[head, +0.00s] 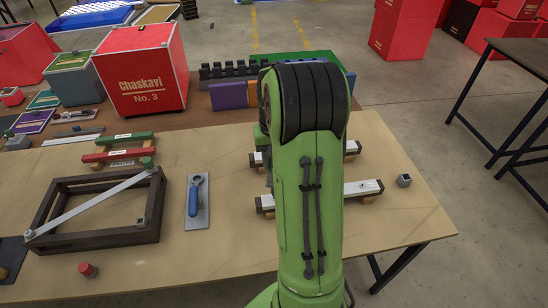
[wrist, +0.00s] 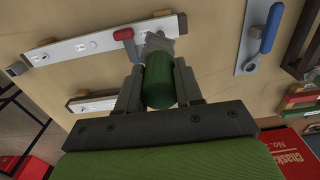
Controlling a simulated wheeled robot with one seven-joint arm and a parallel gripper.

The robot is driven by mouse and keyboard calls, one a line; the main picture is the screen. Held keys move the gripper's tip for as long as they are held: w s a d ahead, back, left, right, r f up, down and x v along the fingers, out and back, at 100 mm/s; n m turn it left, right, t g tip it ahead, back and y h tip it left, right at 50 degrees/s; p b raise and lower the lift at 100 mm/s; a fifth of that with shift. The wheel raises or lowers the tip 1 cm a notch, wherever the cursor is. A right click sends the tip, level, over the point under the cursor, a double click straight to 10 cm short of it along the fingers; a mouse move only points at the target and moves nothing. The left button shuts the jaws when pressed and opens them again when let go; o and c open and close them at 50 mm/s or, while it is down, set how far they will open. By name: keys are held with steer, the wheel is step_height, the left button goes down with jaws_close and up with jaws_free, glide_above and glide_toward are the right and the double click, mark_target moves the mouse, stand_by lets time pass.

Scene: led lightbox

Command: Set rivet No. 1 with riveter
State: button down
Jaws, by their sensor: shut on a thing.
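My gripper (wrist: 159,76) is shut on the riveter (wrist: 159,82), which has a green cylindrical body and a grey nose end. In the wrist view the nose reaches the edge of the nearer white metal strip (wrist: 70,48); I cannot tell whether it touches. A red grip (wrist: 123,34) with a grey part lies beside the nose, over the strip; whether it belongs to the riveter is unclear. Small dark marks show along this strip, but which is rivet No. 1 cannot be told.
A second white strip (head: 352,147) lies farther back. A small grey block (head: 404,181) stands right of the strips. A blue-handled tool on a plate (head: 197,214), a dark wooden frame (head: 60,190) and a red Chaskavi box (head: 143,70) are to the left. The front right table is clear.

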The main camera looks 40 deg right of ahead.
steer(key=shift+f+b, duration=0.65)
steer(key=shift+f, duration=0.25)
steer(key=shift+f+b, duration=0.75)
steer(key=shift+f, duration=0.25)
step_height(320, 180, up, 10)
steer(key=p, duration=0.8)
steer(key=shift+r+p, duration=0.15)
steer(key=shift+p, duration=0.15)
